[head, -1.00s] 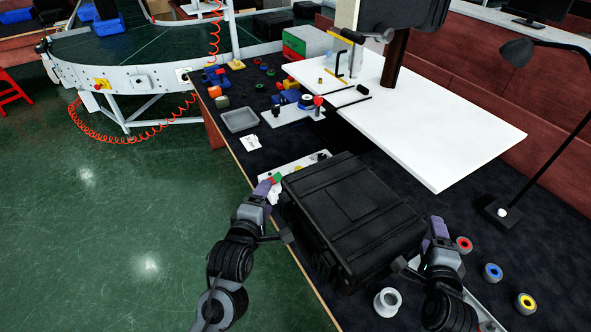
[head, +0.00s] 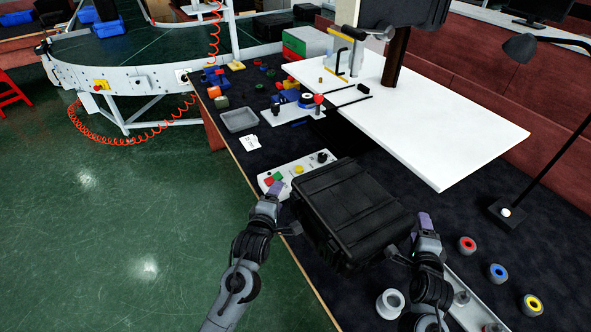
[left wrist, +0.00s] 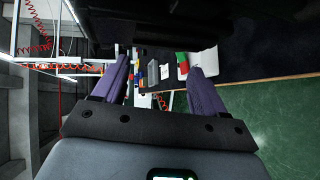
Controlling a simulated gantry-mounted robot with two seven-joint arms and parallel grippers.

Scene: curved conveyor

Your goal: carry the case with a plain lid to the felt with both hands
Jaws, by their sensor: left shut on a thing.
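The black case (head: 352,212) has a ribbed dark lid with no label that I can make out. It sits over the near part of the bench, slightly turned; I cannot tell whether its underside touches the bench. The dark, felt-like bench covering (head: 225,160) lies around it; no separate felt piece is clear. My left gripper (head: 277,204) is shut on the case at its left side; its purple fingers show in the left wrist view (left wrist: 160,72). My right gripper (head: 422,232) is at the case's right side, and its grip is hidden.
A button box (head: 292,172) stands just behind the case. A white ring (head: 390,303) and coloured rolls (head: 497,272) lie to the front and right. A white raised board (head: 430,125) and a lamp (head: 505,213) flank the far side. A grey tray (head: 239,120) sits farther back.

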